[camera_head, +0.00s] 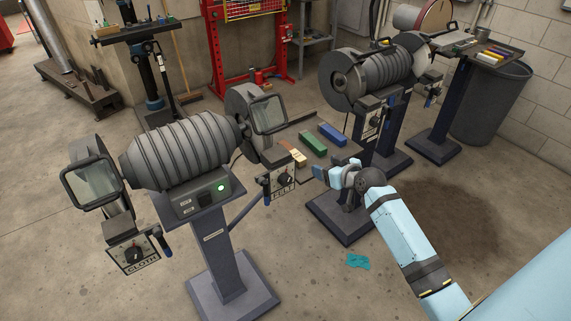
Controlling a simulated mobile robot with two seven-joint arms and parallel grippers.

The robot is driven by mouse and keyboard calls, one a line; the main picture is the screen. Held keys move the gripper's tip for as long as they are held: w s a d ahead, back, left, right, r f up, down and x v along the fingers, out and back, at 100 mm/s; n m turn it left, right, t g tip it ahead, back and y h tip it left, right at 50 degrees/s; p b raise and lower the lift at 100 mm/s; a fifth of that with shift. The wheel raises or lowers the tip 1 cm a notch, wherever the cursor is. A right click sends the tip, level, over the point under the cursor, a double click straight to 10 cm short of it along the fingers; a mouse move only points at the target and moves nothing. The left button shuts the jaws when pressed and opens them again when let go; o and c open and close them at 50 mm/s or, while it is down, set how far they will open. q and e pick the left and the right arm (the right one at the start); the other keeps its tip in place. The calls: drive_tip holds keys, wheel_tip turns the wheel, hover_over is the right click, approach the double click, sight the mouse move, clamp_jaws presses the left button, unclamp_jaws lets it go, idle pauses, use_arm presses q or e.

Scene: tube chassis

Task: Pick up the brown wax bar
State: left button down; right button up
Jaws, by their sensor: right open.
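My left gripper is not in view.
The front polishing machine (180,151) with its control box and eye shields stands close on the left. A second machine (375,75) stands behind the tray. A teal rag (357,261) lies on the floor. Another tray with coloured bars (490,55) is at the back right.

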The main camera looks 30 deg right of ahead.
approach(300, 157)
drive_tip(key=x, duration=0.3)
drive_tip(key=shift+w+r, duration=0.1)
drive_tip(key=shift+w, duration=0.15)
drive_tip(key=shift+f+b+x, duration=0.15)
drive_tip(key=shift+b+x, duration=0.05)
drive_tip(key=shift+x, duration=1.35)
drive_tip(key=shift+f+b+x, duration=0.15)
drive_tip(key=shift+b+x, duration=0.05)
drive_tip(key=shift+x, duration=1.4)
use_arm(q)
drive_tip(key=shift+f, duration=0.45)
use_arm(e)
drive_tip(key=shift+s, duration=0.2)
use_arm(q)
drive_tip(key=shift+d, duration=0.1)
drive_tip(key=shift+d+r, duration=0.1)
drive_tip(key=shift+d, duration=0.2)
use_arm(e)
drive_tip(key=c, duration=1.1)
drive_tip(key=shift+r, duration=0.2)
